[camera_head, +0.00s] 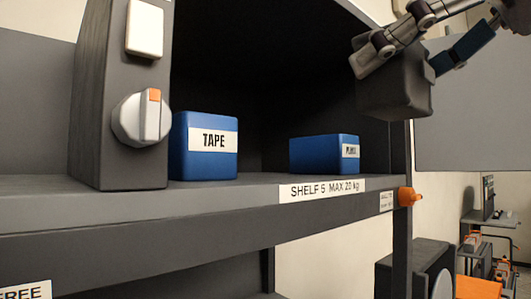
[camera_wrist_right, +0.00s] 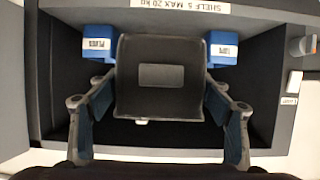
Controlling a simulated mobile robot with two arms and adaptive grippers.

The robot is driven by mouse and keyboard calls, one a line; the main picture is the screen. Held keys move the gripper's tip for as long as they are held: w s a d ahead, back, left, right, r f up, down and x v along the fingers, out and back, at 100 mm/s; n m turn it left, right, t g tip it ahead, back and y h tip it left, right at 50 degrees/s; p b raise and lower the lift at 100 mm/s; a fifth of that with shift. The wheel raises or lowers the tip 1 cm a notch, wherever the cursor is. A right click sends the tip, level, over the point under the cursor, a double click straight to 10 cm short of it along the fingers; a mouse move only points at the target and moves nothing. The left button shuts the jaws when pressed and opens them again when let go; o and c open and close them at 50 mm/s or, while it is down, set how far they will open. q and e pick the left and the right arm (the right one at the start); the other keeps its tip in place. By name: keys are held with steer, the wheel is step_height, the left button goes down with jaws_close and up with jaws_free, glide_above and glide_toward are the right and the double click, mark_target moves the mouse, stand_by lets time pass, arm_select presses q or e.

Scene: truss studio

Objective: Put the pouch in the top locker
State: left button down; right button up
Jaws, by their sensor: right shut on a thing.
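The pouch (camera_head: 398,92) is a dark grey, boxy piece at the upper right of the head view. My right gripper (camera_head: 400,62) is shut on it, one finger on each side. In the right wrist view the pouch (camera_wrist_right: 160,98) fills the middle between the two fingers, with a lighter grey patch on its face. The open dark compartment (camera_head: 270,80) lies left of and behind the pouch in the head view; I cannot tell whether this is the top locker. The pouch overlaps its right edge in the picture. My left gripper is not in view.
A blue TAPE box (camera_head: 205,160) and a lower blue box (camera_head: 318,155) stand on the shelf (camera_head: 180,220), labelled SHELF 5 MAX 20 kg. A grey upright with a round knob (camera_head: 130,118) stands at left. A grey panel (camera_head: 475,110) is at right. Shelf room shows between the boxes.

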steer(key=w+a+p, duration=0.7)
steer(key=w+a, duration=0.5)
steer(key=a, duration=0.1)
steer(key=shift+w+d+f+p, duration=0.1)
steer(key=shift+d+f+p, duration=0.1)
steer(key=shift+f, duration=0.9)
steer(key=shift+w+d+f+p, duration=0.1)
steer(key=shift+d+f+p, duration=0.05)
steer(key=shift+f, duration=0.9)
steer(key=shift+w+a+f+p, duration=0.1)
steer(key=shift+a+f+p, duration=0.05)
steer(key=shift+f+p, duration=0.35)
steer(key=shift+a+f+p, duration=0.1)
steer(key=shift+f+p, duration=0.25)
steer(key=shift+f, duration=0.55)
steer(key=shift+f, duration=0.1)
steer(key=o, duration=1.4)
steer(key=shift+c, duration=0.2)
